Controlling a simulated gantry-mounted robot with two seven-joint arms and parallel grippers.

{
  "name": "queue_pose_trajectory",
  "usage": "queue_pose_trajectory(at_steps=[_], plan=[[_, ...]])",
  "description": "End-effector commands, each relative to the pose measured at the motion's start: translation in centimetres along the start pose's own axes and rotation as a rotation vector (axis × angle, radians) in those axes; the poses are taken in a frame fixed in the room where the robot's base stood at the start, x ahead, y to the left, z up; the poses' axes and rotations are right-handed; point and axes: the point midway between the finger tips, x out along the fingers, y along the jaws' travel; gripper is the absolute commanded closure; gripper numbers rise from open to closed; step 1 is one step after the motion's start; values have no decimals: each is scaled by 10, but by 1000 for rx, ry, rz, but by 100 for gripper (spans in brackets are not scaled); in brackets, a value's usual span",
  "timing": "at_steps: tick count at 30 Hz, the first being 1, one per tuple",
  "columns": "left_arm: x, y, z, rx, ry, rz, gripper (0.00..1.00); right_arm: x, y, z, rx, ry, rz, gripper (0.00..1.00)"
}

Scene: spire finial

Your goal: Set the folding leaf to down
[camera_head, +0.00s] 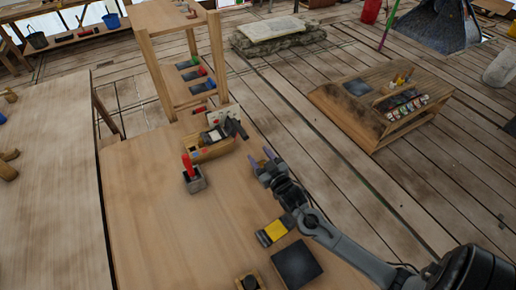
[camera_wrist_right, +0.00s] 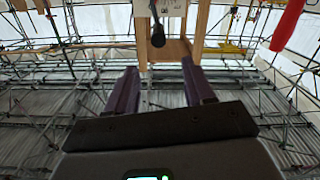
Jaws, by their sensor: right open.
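My right gripper (camera_head: 264,161) reaches in from the lower right, above the right edge of the middle wooden worktop (camera_head: 160,235). Its two purple fingers are apart with nothing between them; they also show in the right wrist view (camera_wrist_right: 160,88). I cannot tell for sure which surface is the folding leaf. The worktop lies flat, and a separate flat wooden top (camera_head: 50,180) stands to its left. My left gripper is out of view.
A red-handled lever on a grey base (camera_head: 193,177) stands left of the gripper. A yellow-and-black block (camera_head: 273,232) and a dark square plate (camera_head: 297,264) are nearer. A wooden shelf rack (camera_head: 183,75) rises behind. A low wooden stand (camera_head: 370,115) is on the planks at right.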

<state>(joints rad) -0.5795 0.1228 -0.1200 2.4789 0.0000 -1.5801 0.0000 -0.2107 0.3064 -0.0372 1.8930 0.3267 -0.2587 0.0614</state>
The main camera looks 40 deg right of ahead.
Motion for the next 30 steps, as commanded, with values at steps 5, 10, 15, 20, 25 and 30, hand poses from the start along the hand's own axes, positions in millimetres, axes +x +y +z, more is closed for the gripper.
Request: queue_pose_trajectory(at_steps=[5,10,15,20,25,30], plan=[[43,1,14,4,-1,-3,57,20,0,17,-8,49,12,47],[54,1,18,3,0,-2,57,28,-1,15,-6,72,16,47],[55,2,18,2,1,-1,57,40,-1,12,-5,77,16,47],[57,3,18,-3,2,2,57,63,0,10,-6,77,17,47],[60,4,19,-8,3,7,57,91,0,8,-5,76,16,47],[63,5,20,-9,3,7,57,115,0,6,-5,75,17,47]])
